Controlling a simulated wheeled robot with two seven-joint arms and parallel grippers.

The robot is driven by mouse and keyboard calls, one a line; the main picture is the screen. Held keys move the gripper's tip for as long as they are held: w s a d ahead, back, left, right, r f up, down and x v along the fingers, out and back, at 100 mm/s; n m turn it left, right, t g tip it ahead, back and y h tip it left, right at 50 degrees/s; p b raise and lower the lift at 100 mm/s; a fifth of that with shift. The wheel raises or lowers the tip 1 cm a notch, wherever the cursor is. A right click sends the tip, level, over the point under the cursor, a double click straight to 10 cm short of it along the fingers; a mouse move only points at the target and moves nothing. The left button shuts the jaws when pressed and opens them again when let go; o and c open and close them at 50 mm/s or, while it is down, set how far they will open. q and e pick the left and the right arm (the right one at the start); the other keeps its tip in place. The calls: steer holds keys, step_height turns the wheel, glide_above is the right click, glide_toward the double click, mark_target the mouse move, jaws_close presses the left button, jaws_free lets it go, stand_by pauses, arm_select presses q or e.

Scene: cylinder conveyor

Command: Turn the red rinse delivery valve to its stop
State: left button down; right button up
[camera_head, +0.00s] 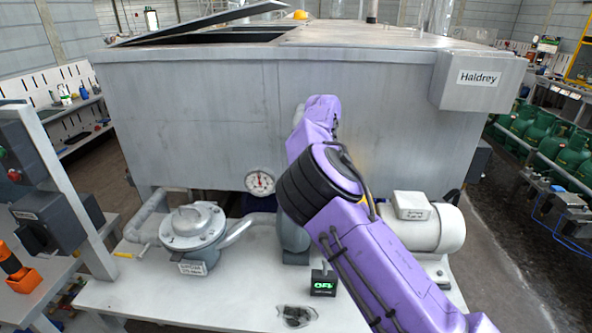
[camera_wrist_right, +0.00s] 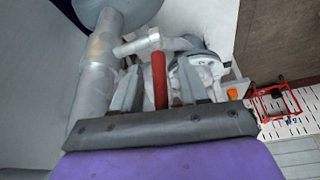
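The red valve handle (camera_wrist_right: 160,80) shows in the right wrist view as an upright red bar, beside a grey pipe stub (camera_wrist_right: 150,44). My right gripper (camera_wrist_right: 163,88) has its two grey fingers apart, one on each side of the handle, with visible gaps. I cannot tell how deep the handle sits between them. In the head view my purple right arm (camera_head: 375,240) reaches in from the lower right. It hides the right gripper and the red valve there. My left gripper is in neither view.
A grey tank (camera_head: 200,120) fills the back, with a gauge (camera_head: 260,182) on its front. The bench (camera_head: 225,300) carries a round strainer (camera_head: 193,227), a white motor (camera_head: 435,226) and a display reading OFF (camera_head: 323,284). A thick pipe (camera_wrist_right: 98,65) stands left of the right gripper.

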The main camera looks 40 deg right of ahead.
steer(key=shift+r, duration=0.1)
steer(key=b+v, duration=0.1)
steer(key=v, duration=0.9)
steer(key=shift+r+b, duration=0.15)
steer(key=shift+b, duration=0.25)
steer(key=shift+s, duration=0.1)
